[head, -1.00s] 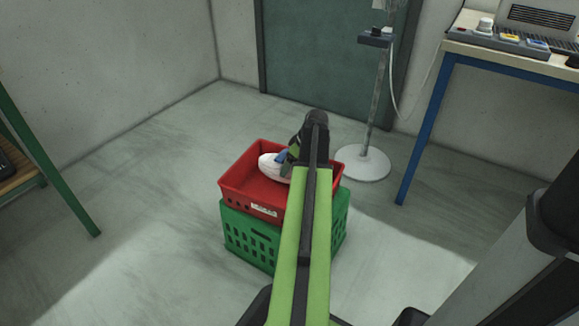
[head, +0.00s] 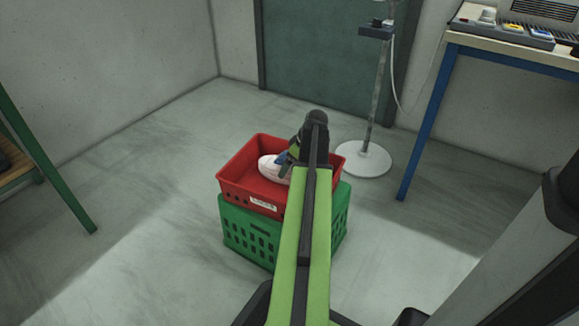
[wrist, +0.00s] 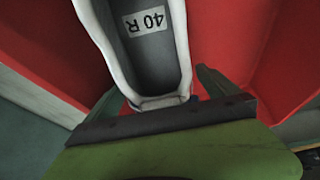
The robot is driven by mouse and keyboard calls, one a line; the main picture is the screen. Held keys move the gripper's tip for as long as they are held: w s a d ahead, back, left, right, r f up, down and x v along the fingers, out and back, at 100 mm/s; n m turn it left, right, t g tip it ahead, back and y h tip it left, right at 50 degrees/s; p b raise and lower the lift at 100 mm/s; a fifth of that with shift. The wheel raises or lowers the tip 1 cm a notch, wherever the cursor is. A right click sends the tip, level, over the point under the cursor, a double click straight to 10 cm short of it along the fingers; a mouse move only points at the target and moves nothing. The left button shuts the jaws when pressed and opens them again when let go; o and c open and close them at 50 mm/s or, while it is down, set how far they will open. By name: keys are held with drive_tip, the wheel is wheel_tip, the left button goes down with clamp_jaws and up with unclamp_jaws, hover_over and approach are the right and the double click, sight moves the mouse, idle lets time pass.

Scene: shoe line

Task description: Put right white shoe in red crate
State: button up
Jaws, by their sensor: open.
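The white shoe (head: 270,168) lies in the red crate (head: 236,182). In the wrist view the shoe (wrist: 181,82) shows its grey insole with a "40 R" label, its heel end towards my gripper. My gripper (wrist: 160,88) is open, with its fingers on either side of the shoe's heel end. I cannot tell whether a finger touches the shoe. The red crate's floor (wrist: 235,45) shows around the shoe. In the head view my gripper (head: 284,164) is at the shoe, and my arm hides the crate's right part.
The red crate rests on a green crate (head: 250,235). A stand with a round white base (head: 362,160) is close behind on the right. A blue-legged table (head: 425,125) is at the right, a green-legged one (head: 50,170) at the left. The floor on the left is clear.

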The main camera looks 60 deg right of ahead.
drive_tip(key=p+v, duration=1.6)
drive_tip(key=v, duration=0.1)
drive_tip(key=shift+s+r, duration=0.15)
